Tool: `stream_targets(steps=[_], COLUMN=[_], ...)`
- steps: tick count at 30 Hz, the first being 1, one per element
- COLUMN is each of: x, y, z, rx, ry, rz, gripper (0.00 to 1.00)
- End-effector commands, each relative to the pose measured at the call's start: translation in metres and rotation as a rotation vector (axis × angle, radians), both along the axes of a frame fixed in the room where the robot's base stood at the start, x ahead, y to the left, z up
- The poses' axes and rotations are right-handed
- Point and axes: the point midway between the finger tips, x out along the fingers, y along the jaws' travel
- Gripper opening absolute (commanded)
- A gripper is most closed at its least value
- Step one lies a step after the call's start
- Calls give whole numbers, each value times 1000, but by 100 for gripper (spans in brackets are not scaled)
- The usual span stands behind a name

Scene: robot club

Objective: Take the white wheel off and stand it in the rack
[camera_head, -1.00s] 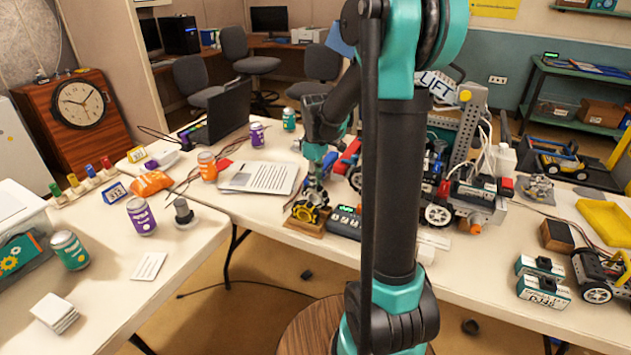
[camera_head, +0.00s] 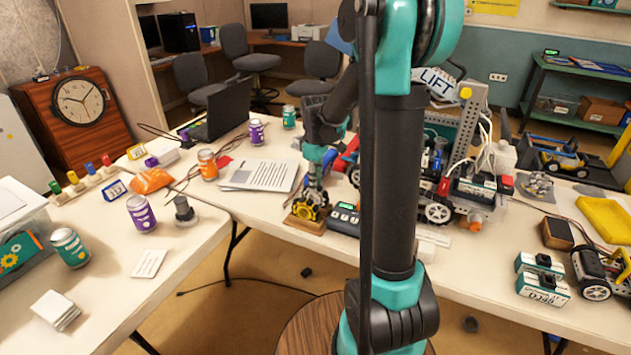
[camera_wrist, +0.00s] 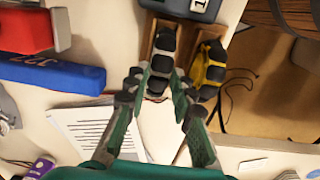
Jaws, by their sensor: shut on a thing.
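My gripper (camera_head: 315,187) points down over the small wooden rack (camera_head: 301,224) on the long table. In the wrist view my gripper (camera_wrist: 160,82) is shut on a dark-tyred wheel (camera_wrist: 164,42) seen edge-on, with a little pale showing near the fingertips; I take it as the white wheel. It stands upright between the wooden sides of the rack (camera_wrist: 186,44). I cannot tell whether it touches the rack's bottom. A yellow wheel with a black tyre (camera_head: 306,212) stands in the rack beside it, also in the wrist view (camera_wrist: 209,66). The held wheel is mostly hidden in the head view.
A dark box with a display (camera_head: 344,219) stands right of the rack. A blue bar (camera_wrist: 52,73) and papers (camera_head: 258,175) lie near. A wheeled robot model (camera_head: 475,195) with white-hubbed wheels stands further right. The table's front edge is close to the rack.

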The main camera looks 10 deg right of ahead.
Motion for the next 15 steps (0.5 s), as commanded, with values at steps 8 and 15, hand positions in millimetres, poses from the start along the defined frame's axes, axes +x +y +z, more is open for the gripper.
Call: stream_targets(steps=[8,15], x=[0,0], y=[0,0], z=[-1,-1], rx=[0,0], ry=[0,0], rz=[0,0], gripper=[0,48])
